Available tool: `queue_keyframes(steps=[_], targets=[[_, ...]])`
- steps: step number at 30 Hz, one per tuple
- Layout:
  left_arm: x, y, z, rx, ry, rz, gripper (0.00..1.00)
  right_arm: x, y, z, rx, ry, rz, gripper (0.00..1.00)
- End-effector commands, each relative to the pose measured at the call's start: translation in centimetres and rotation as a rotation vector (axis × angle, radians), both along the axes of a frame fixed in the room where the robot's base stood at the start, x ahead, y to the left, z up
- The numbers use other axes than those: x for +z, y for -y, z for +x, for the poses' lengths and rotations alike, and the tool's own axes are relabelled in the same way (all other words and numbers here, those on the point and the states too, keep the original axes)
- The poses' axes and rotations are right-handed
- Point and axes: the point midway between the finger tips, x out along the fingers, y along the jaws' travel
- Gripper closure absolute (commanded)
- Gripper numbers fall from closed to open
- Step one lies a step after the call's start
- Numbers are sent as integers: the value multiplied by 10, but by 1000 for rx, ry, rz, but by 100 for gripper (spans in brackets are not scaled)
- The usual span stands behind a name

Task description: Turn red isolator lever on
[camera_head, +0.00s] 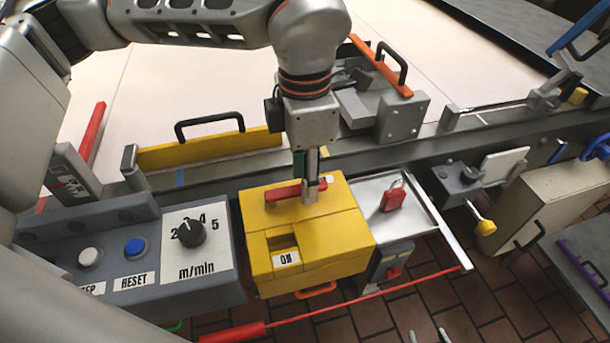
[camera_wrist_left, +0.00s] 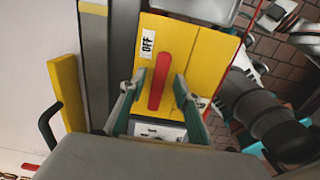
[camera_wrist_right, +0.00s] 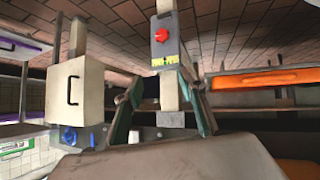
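The red lever (camera_head: 290,193) lies on top of a yellow box (camera_head: 330,228); its right end is near a small white label, which reads OFF in the left wrist view. A label (camera_head: 287,258) that seems to read ON is on the box's front part. My left gripper (camera_head: 312,186) reaches down over the lever's right part. In the left wrist view its fingers stand on either side of the lever (camera_wrist_left: 159,82), with gaps visible. My right gripper (camera_wrist_right: 160,78) is open and empty in the right wrist view; only what seem its fingertips show at the head view's bottom edge.
A grey panel with a dial (camera_head: 191,233) and buttons stands left of the box. A metal tray (camera_head: 418,218) with a red padlock (camera_head: 393,195) is to its right. A red rod (camera_head: 370,293) crosses in front. The conveyor (camera_head: 230,70) runs behind.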

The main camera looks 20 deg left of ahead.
Motion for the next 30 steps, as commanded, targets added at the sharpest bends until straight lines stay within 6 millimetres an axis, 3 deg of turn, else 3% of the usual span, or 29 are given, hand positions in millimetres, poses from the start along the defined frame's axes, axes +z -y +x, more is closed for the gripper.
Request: queue_keyframes(steps=[9,13,23,30], targets=[[-4,0,0,1,0,0,68,4,2,8,-2,15,-3,60],[-4,0,0,0,0,0,99,4,2,8,-2,14,-2,60],[-3,0,-1,-15,0,0,100,2,1,2,-1,4,-1,60],[-2,4,-6,-115,2,0,100,1,0,-2,1,-4,1,60]])
